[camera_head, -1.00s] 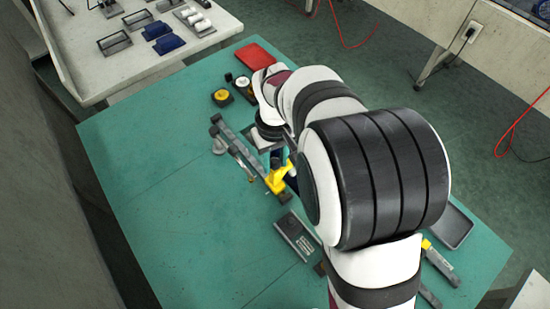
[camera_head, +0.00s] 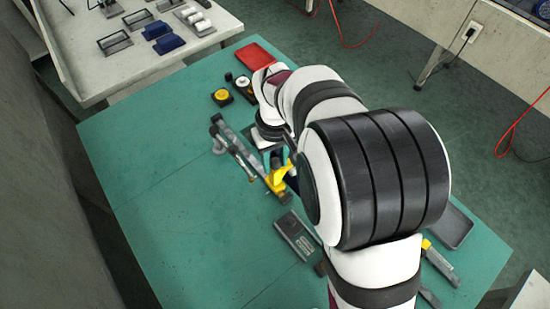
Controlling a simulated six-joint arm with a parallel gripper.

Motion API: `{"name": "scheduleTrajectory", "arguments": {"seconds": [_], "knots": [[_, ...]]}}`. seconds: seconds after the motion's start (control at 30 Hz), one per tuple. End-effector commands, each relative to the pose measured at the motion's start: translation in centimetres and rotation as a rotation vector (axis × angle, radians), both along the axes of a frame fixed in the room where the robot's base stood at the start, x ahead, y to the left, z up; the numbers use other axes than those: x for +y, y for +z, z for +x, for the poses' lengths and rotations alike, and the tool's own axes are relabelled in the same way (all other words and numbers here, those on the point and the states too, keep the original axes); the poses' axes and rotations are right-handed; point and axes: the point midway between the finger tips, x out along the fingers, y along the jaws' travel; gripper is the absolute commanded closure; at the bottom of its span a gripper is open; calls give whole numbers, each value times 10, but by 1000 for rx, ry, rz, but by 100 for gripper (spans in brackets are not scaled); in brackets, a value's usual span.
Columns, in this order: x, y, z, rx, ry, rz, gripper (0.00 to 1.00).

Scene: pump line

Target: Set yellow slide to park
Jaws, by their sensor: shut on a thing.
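The yellow slide (camera_head: 279,179) sits at the near end of a grey rail (camera_head: 228,133), which runs from upper left to lower right on the green table. My gripper (camera_head: 281,161) hangs from the wrist at the slide and is shut on it. My arm hides part of the slide, and the fingertips are mostly covered. A thin grey rod (camera_head: 243,165) lies close along the left side of the rail. No park mark can be made out.
A grey box (camera_head: 297,234) lies just below the rail. Black blocks with yellow and white knobs (camera_head: 222,97) and a red tray (camera_head: 254,58) stand at the back. A second rail (camera_head: 440,265) and a dark tray (camera_head: 455,228) are at right.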

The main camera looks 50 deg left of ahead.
Motion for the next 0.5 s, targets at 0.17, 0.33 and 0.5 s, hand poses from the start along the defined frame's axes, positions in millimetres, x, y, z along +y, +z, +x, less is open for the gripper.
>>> {"name": "scheduleTrajectory", "arguments": {"seconds": [0.17,0.33,0.5], "knots": [[0,1,0,-1,-1,2,100],[15,1,1,-1,1,3,100],[63,0,1,-1,2,3,100]]}}
